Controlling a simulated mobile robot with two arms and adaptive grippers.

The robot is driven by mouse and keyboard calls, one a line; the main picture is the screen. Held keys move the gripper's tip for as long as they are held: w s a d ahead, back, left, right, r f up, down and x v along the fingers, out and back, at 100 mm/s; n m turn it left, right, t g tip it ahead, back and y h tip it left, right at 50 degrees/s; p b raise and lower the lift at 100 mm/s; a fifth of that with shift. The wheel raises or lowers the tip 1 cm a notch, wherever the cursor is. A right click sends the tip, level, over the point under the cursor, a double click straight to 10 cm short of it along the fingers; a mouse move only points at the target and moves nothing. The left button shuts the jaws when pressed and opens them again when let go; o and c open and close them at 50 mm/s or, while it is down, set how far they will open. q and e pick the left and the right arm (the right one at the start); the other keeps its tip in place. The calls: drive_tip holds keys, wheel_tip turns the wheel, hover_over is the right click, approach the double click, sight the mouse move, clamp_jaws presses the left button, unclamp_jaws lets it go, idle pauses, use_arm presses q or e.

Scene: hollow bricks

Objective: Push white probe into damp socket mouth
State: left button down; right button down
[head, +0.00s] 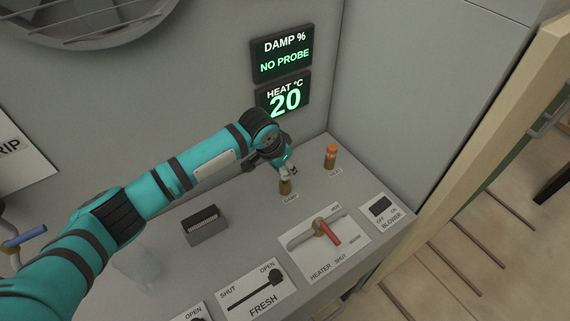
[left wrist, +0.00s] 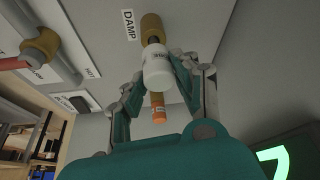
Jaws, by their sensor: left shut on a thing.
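My left gripper (left wrist: 160,62) is shut on the white probe (left wrist: 157,72), which sits between its two fingers. The brass damp socket (left wrist: 151,24), beside its DAMP label, lies directly in line with the probe. A dark part shows between the white body and the socket; I cannot tell how far it is inside the mouth. In the head view my left gripper (head: 287,174) is just above the damp socket (head: 286,189), and the probe is mostly hidden. The damp display (head: 283,56) reads NO PROBE. My right gripper is not in view.
An orange probe (head: 331,151) stands upright in the heat socket to the right. A dark slotted block (head: 205,225), the heater lever (head: 327,232), the fresh slider (head: 262,287) and the blower switch (head: 381,208) are on the panel.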

use_arm(q)
drive_tip(key=shift+f+b, duration=0.55)
drive_tip(key=shift+f, duration=0.8)
drive_tip(key=c, duration=0.9)
unclamp_jaws()
drive_tip(key=shift+r, duration=0.1)
drive_tip(key=v, duration=1.2)
